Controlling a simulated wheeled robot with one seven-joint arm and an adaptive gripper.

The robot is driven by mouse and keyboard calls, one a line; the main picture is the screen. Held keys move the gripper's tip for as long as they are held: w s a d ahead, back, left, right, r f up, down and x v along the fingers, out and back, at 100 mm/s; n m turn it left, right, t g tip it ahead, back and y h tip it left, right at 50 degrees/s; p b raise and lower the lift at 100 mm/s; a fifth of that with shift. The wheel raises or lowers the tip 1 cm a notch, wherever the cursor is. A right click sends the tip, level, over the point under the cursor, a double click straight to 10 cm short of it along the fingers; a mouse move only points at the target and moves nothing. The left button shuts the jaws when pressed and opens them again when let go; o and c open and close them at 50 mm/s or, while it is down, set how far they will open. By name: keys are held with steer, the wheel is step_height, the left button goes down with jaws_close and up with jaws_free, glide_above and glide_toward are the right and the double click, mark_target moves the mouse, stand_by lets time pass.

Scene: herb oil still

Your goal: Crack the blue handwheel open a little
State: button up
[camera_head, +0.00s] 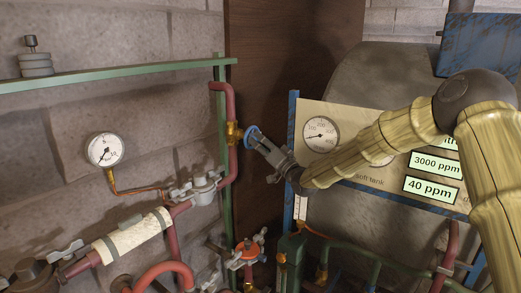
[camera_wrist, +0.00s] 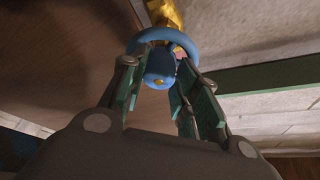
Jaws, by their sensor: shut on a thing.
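The blue handwheel (camera_head: 251,133) sits on a brass valve (camera_head: 234,133) on the red vertical pipe, left of my arm in the head view. My gripper (camera_head: 263,143) reaches it from the right, with its fingertips at the wheel. In the wrist view the handwheel (camera_wrist: 160,62) is a blue ring with a blue hub, and part of the brass valve body (camera_wrist: 164,14) shows behind it. The green-padded fingers of my gripper (camera_wrist: 157,80) lie on both sides of the hub and are shut on the wheel. The fingertips partly cover the rim.
A green post (camera_head: 226,200) and shelf (camera_head: 120,73) stand by the red pipe (camera_head: 233,165). A round gauge (camera_head: 105,150) and a grey valve (camera_head: 197,188) are to the left. An orange handwheel (camera_head: 246,254) is below. A gauge panel (camera_head: 345,120) stands behind my arm.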

steer(key=n+g+y+b, duration=0.1)
steer(key=n+b, duration=0.2)
steer(key=b, duration=0.1)
steer(key=n+g+y+b, duration=0.1)
steer(key=n+b, duration=0.2)
steer(key=b, duration=0.1)
steer(key=n+g+y+b, duration=0.1)
steer(key=n+y+b, duration=0.1)
steer(key=n+b, duration=0.2)
steer(key=shift+w+d+f, duration=0.2)
steer(key=shift+f, duration=0.2)
steer(key=shift+n+g+y+b, duration=0.3)
steer(key=shift+n+b, duration=0.6)
steer(key=shift+n, duration=0.1)
steer(key=shift+w+r+n, duration=0.1)
steer(key=shift+r+n, duration=0.1)
steer(key=shift+n, duration=0.2)
steer(key=o, duration=1)
steer(key=shift+d, duration=0.1)
steer(key=shift+r+m, duration=0.15)
steer(key=shift+m, duration=0.15)
